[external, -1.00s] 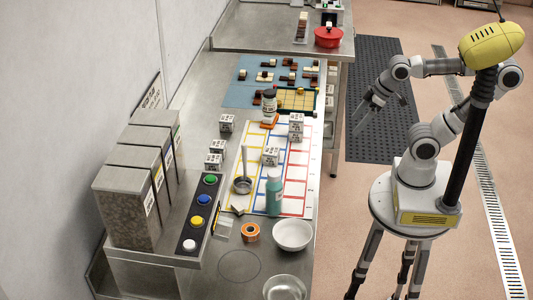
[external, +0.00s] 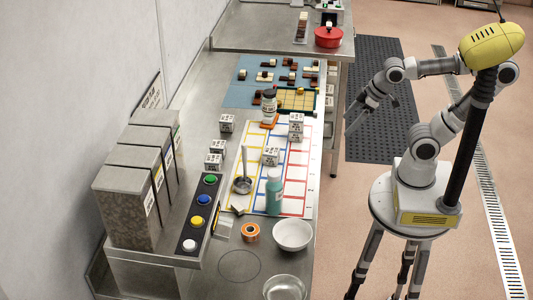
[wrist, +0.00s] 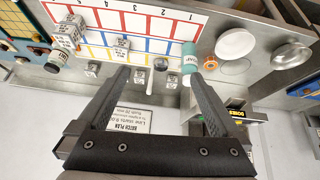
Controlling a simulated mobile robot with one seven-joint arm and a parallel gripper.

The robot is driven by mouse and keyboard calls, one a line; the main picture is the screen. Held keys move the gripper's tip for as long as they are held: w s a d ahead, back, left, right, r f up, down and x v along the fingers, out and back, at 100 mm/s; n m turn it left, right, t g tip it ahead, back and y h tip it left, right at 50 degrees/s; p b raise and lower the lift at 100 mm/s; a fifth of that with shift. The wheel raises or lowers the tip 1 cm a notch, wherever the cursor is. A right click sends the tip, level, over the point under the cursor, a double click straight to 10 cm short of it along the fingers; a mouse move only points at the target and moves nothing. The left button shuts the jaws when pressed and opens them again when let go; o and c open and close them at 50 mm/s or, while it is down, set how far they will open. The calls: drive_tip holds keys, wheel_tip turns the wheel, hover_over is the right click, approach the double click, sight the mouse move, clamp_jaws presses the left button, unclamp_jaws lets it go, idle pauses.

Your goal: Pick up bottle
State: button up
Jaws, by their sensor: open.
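A teal bottle (external: 274,193) with a pale cap stands upright at the near edge of the coloured grid sheet (external: 298,207); it also shows in the wrist view (wrist: 190,57), by the tip of the right-hand finger. My gripper (external: 364,116) is open and empty, to the right of the counter and apart from both bottles. Its two fingers (wrist: 161,76) are spread wide in the wrist view.
A ladle (external: 243,183), several white printed cubes, an orange ring-like roll (external: 250,232) and a white bowl (external: 292,235) surround the teal bottle. A button panel (external: 198,217) and grey bins (external: 128,197) line the left side. The floor right of the counter is open.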

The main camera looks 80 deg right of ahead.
sight(266, 197)
drive_tip(key=w+a+f+n+t+y+b, duration=0.15)
drive_tip(key=w+a+f+n, duration=0.25)
drive_tip(key=w, duration=0.5)
drive_tip(key=w+a+f+n+t+y+b, duration=0.1)
drive_tip(key=w+a+f+n+t+b, duration=0.25)
drive_tip(key=w, duration=0.65)
drive_tip(key=a+f+m+b, duration=0.1)
drive_tip(key=f+b, duration=0.2)
drive_tip(key=f, duration=0.2)
drive_tip(key=w+f+m+t+y+b, duration=0.1)
drive_tip(key=f+b, duration=0.2)
drive_tip(key=f, duration=0.2)
drive_tip(key=a+f+m+b, duration=0.1)
drive_tip(key=f+m+b, duration=0.1)
drive_tip(key=f+b, duration=0.2)
drive_tip(key=shift+w+a+f+y, duration=0.3)
drive_tip(key=shift+a+f+y, duration=0.05)
drive_tip(key=shift+f, duration=0.05)
drive_tip(key=shift+f+m+t+b, duration=0.3)
drive_tip(key=shift+f+m+b, duration=0.05)
drive_tip(key=shift+f+b, duration=0.1)
drive_tip(key=shift+b+x, duration=0.85)
drive_tip(key=shift+x, duration=1.7)
drive_tip(key=shift+a+r, duration=0.1)
drive_tip(key=shift+r, duration=0.05)
clamp_jaws()
